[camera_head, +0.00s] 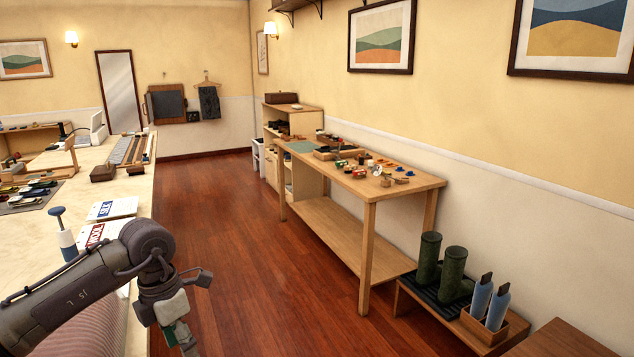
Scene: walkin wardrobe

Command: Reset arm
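My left arm comes in from the lower left. It reaches over the edge of the long light counter (142,190). Its gripper (182,343) points down at the bottom of the view, and its fingertips are cut off or too small to read. A small patch of green shows beside the gripper; I cannot tell whether it is a held thing or part of the hand. My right arm and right gripper are not in view.
A wooden table (408,188) with small items lines the right wall. A low bench holds boots (454,270) and blue bottles (498,307). Red floor between is clear.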

